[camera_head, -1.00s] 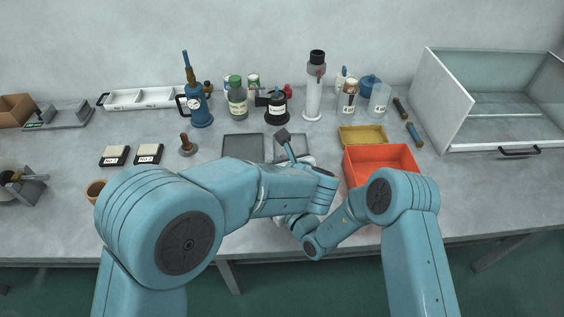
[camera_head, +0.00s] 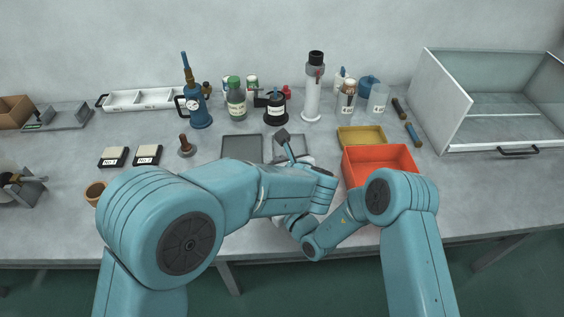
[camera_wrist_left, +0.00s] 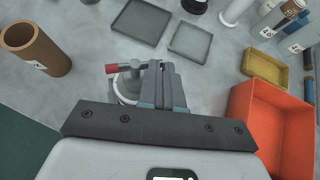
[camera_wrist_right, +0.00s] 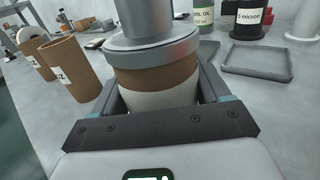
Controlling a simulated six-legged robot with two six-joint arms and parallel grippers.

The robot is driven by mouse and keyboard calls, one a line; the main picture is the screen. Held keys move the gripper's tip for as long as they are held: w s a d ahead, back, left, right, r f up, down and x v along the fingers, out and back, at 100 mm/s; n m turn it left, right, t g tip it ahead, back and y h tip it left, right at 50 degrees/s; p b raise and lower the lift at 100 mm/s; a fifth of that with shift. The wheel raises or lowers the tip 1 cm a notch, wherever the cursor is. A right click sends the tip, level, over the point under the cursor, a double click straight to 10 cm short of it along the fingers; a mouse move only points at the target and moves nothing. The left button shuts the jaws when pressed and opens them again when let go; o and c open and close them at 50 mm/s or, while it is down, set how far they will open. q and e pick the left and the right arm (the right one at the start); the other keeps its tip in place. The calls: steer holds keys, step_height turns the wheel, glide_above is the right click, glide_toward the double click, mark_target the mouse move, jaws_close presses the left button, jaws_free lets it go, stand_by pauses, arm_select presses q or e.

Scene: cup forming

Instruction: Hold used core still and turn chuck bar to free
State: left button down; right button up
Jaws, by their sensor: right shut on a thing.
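In the right wrist view, the used core (camera_wrist_right: 150,78) is a brown tube with a white lower band. A grey metal chuck (camera_wrist_right: 155,42) sits on its top. My right gripper (camera_wrist_right: 160,90) is shut around the core, a finger on each side. In the left wrist view, the chuck bar shows its red end (camera_wrist_left: 112,69), left of my left gripper (camera_wrist_left: 163,68). The left fingers are close together, beside the bar over the chuck; I see nothing held between them. In the head view my arms hide the core and most of both grippers.
An orange bin (camera_head: 382,160) and a yellow tray (camera_head: 361,135) stand right of the work spot. Brown tubes (camera_wrist_right: 72,68) stand left of the core in the right wrist view. Bottles and a blue pump (camera_head: 198,108) line the back.

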arm_select(q)
steer(key=shift+w, duration=0.8)
stand_by(1.4)
steer(key=shift+s+a, duration=0.1)
steer(key=shift+a, duration=0.05)
stand_by(1.2)
